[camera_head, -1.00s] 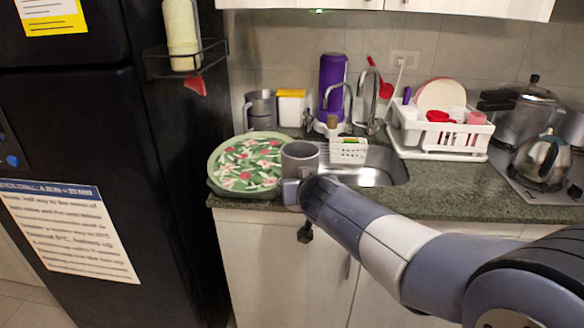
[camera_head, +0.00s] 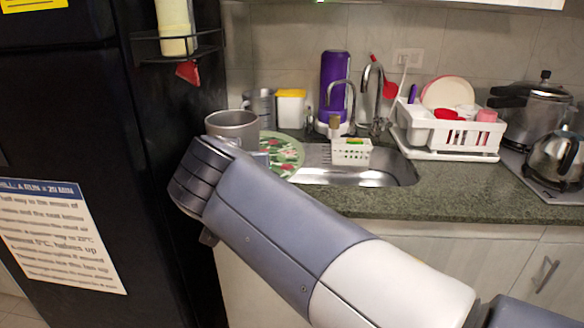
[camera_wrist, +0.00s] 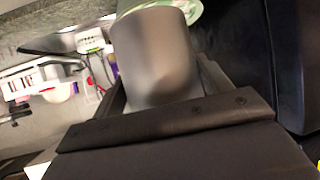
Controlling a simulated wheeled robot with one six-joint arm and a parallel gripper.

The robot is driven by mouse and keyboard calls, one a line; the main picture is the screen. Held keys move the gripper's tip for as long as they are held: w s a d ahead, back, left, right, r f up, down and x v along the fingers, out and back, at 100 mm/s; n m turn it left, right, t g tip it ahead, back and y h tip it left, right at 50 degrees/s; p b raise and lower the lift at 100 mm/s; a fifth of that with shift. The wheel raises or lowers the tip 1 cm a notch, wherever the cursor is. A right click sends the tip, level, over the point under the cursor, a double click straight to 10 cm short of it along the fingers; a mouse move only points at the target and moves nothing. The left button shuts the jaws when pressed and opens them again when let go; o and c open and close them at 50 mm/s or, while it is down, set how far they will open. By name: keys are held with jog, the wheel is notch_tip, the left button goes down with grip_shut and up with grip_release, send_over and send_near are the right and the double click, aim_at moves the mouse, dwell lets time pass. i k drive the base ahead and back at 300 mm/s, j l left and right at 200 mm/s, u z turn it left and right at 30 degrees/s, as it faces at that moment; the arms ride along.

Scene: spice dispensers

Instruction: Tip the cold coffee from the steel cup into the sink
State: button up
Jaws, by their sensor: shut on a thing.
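The steel cup (camera_head: 233,125) is grey and stands out in the air at the end of my arm, left of the sink, in the head view. It looks upright there; its contents cannot be seen. In the wrist view the cup (camera_wrist: 155,58) fills the middle, between the fingers of my gripper (camera_wrist: 160,95). My gripper is shut on it. In the head view my wrist hides most of the gripper. The steel sink (camera_head: 355,177) is set in the counter to the right of the cup, its left part partly covered by a ribbed drainer.
A green floral round tray (camera_head: 283,155) lies on the counter behind the cup. The black fridge (camera_head: 90,130) is close on the left.

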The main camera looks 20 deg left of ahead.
aim_at(388, 167)
jog(key=i+j, duration=0.3)
jog(key=i, duration=0.15)
jog(key=i+j, duration=0.35)
jog(key=i, duration=0.1)
